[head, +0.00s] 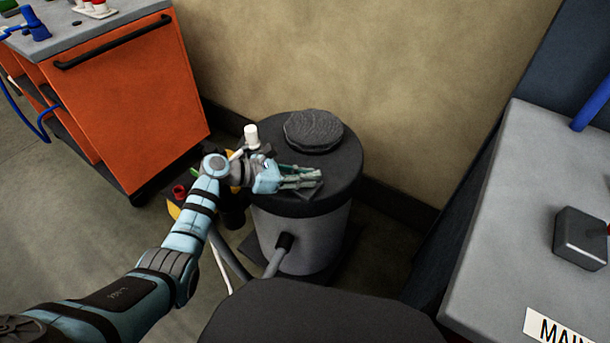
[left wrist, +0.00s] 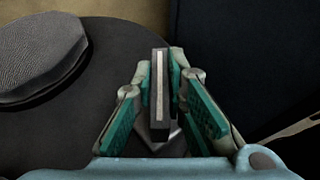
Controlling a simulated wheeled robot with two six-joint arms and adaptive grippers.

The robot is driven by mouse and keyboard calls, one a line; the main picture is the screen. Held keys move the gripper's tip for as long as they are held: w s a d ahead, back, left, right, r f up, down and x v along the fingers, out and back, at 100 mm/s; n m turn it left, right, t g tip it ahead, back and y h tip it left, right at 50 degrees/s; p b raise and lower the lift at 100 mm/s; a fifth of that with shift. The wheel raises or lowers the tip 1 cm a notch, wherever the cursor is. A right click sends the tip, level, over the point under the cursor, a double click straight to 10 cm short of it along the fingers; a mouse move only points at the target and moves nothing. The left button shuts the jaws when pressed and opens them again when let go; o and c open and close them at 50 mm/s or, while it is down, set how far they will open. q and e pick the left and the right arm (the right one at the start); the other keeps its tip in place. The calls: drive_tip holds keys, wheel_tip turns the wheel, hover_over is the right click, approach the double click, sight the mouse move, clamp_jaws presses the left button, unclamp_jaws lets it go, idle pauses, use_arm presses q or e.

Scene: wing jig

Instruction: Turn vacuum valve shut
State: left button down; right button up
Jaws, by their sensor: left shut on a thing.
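The vacuum valve handle (left wrist: 160,85) is a dark bar with a pale stripe along its top. It sits over the dark round lid (head: 345,165) of a grey drum (head: 310,240). My left gripper (head: 308,177) reaches over the lid from the left. In the left wrist view its green-padded fingers (left wrist: 161,92) are closed on both sides of the handle. The handle's base is partly hidden by the fingers. In the head view the gripper covers most of the handle. My right gripper is not in view.
A round dark textured cap (head: 314,131) stands on the lid behind my gripper. A white cylinder (head: 251,136) stands at the lid's left edge. An orange cabinet (head: 130,105) is at the left, and a grey bench (head: 530,220) at the right. A wall is behind the drum.

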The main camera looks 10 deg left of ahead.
use_arm(q)
drive_tip(key=c, duration=1.6)
unclamp_jaws()
drive_tip(key=v, duration=1.2)
